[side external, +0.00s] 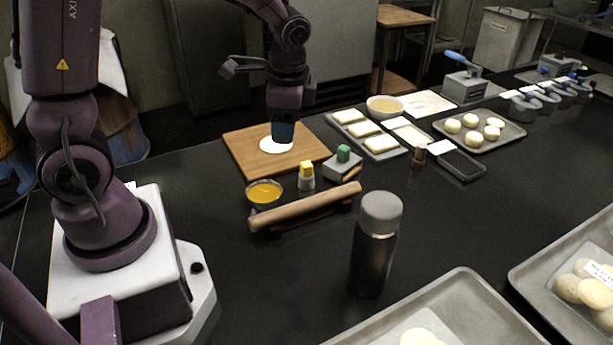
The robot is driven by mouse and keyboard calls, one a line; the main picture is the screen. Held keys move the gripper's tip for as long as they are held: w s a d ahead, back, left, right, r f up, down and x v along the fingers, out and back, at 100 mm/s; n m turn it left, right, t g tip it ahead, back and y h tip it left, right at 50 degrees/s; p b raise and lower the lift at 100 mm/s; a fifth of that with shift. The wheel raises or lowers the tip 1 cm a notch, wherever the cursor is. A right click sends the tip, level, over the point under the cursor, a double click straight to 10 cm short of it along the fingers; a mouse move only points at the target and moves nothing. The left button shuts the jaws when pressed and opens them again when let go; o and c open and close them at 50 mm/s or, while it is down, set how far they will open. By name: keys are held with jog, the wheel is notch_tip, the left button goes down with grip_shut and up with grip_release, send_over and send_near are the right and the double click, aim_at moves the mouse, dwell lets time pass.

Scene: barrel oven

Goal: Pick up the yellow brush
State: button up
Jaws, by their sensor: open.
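The yellow brush (306,170) looks like a small piece with a yellow top on a pale grey base. It stands on the black counter just in front of the wooden board. My gripper (283,140) points down over the white dough disc (270,147) on the board, behind and a little left of the yellow brush and apart from it. The gripper is open. The space between its fingers is hidden from this side, and I cannot tell whether it touches the dough.
A bowl of yellow liquid (264,193) is left of the brush. A rolling pin (305,206) lies in front, and a green-topped grey block (343,162) stands to the right. A dark bottle (375,250) stands upright nearer the camera.

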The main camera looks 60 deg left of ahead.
aim_at(307, 164)
jog(key=w+a+f+m, duration=0.2)
jog(key=f+m, duration=0.2)
jog(key=w+a+f+m+y, duration=0.1)
jog(key=w+a+f+m, duration=0.1)
jog(key=w+f+m, duration=0.1)
jog(key=w+a+f+m, duration=0.3)
jog(key=f+m, duration=0.3)
jog(key=f, duration=0.1)
jog(key=shift+t, duration=0.3)
jog(key=shift+x, duration=3.15)
jog(key=shift+w, duration=0.2)
jog(key=c, duration=0.6)
